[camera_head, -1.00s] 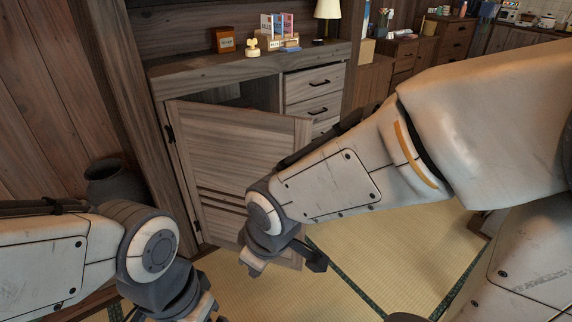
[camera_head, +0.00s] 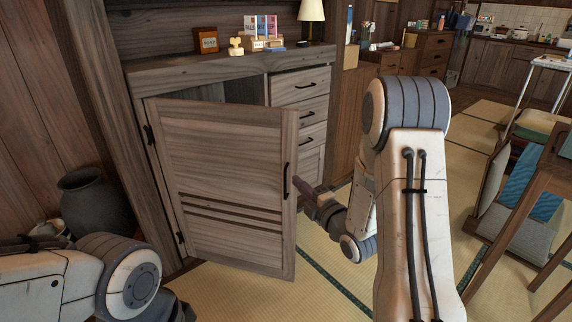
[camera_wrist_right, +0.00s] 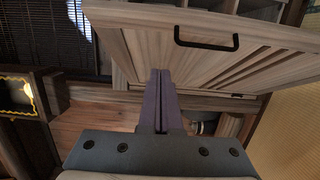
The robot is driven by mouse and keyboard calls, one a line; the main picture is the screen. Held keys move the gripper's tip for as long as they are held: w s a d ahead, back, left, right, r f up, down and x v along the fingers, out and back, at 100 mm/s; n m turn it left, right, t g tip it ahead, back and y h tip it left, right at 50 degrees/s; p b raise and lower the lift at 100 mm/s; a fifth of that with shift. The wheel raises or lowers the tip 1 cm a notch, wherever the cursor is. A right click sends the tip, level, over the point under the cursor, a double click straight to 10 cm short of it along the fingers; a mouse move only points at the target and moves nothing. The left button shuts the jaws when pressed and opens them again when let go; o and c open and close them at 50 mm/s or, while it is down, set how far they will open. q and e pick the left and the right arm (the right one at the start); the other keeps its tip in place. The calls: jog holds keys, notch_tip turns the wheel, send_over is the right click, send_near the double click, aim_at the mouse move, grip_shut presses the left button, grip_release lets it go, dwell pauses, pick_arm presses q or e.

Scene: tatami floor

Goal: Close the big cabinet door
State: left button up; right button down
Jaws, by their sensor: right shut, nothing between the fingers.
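The big cabinet door (camera_head: 225,170) is wooden, hinged on its left side, and stands swung open toward me. Its dark handle (camera_head: 286,181) is on the right edge. The cabinet (camera_head: 200,70) shows a dark opening behind the door's top. My right gripper (camera_head: 302,187) is shut and empty, close to the door's right edge near the handle; I cannot tell whether it touches. In the right wrist view its shut fingers (camera_wrist_right: 160,80) point toward the door (camera_wrist_right: 130,35), with the handle (camera_wrist_right: 206,42) ahead to the right. My left arm shows at lower left, its fingertips out of view.
Drawers (camera_head: 301,95) are to the right of the cabinet opening. A dark vase (camera_head: 95,203) stands left of the door. A wooden chair (camera_head: 525,190) and cushions are at the right. Tatami floor lies bare below the door.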

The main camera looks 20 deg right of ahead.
send_near(279, 154)
jog(key=w+a, duration=0.1)
jog(key=a, duration=0.2)
jog(key=w, duration=0.2)
jog(key=w+d+b, duration=0.1)
jog(key=shift+w+d, duration=0.15)
jog(key=shift+w, duration=0.2)
jog(key=shift+w+d, duration=0.35)
jog(key=shift+w, duration=0.1)
